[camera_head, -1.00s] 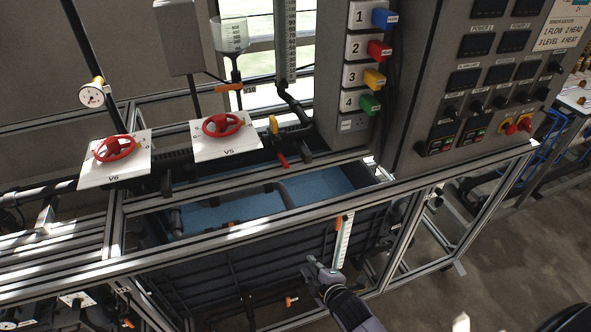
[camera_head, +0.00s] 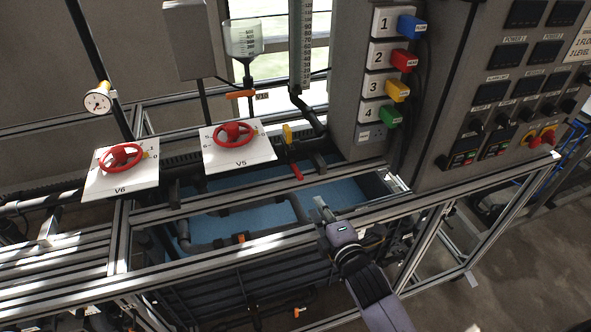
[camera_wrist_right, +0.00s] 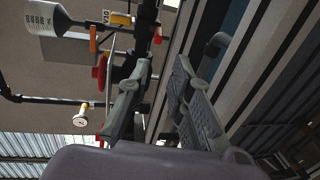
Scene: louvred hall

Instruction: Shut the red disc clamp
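A small red piece (camera_head: 296,171), which looks like the red clamp, sits on the pipework just below a yellow handle (camera_head: 288,134), above the blue tank in the head view. It is too small there to tell whether it is open or shut. My right gripper (camera_head: 321,206) is over the near side of the tank, below and to the right of the red piece and apart from it. In the right wrist view its two fingers (camera_wrist_right: 154,100) are spread with nothing held between them. I cannot make out the clamp clearly there. My left gripper is not in view.
Red handwheels V5 (camera_head: 233,134) and V6 (camera_head: 120,157) stand on white plates at the left. The metal frame rail (camera_head: 250,247) crosses in front of the tank (camera_head: 330,194). A grey control cabinet (camera_head: 455,110) stands at the right, with coloured plugs on its side.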

